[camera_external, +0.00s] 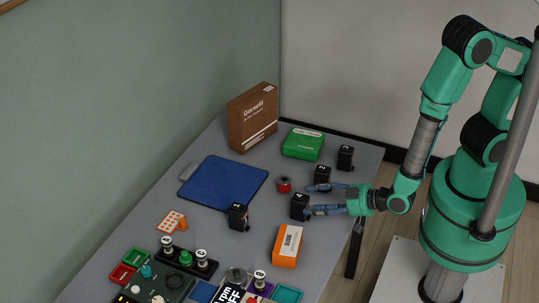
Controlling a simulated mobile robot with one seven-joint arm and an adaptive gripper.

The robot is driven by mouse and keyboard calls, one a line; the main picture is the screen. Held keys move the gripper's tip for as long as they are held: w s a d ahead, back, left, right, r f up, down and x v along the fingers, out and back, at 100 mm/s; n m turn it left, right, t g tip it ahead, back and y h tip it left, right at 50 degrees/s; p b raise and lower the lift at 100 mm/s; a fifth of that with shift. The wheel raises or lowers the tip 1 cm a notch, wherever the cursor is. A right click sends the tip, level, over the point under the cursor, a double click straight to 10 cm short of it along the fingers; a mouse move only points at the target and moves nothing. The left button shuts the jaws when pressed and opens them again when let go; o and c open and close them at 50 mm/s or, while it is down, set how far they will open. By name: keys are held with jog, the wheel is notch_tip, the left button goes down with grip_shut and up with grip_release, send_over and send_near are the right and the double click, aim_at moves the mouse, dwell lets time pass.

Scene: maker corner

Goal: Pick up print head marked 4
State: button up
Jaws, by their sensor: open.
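Several black print heads stand upright on the grey table: one (299,207) by my fingertips, one (322,175) just beyond my far finger, one (345,156) further back right, and one (238,218) to the left. Each has a small white mark on top, too small to read surely, so I cannot tell which is marked 4. My gripper (309,199) points left, low over the table, its two blue fingers spread apart and empty. The nearest head is at the opening by the near fingertip; I cannot tell whether they touch.
A red spool (284,185) lies left of the far fingertip. An orange box (288,246) is in front, a green box (303,144) and brown carton (252,117) behind. A blue mat (223,183) lies left. Knobs and panels crowd the table's front. The table's right edge (371,180) passes under my arm.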

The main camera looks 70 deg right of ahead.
aim_at(301, 202)
jog(key=shift+w+f, duration=0.1)
jog(key=shift+w, duration=0.1)
dwell(0.3)
jog(key=shift+b+x, duration=1.05)
jog(key=shift+x, duration=1.5)
jog(key=c, duration=1)
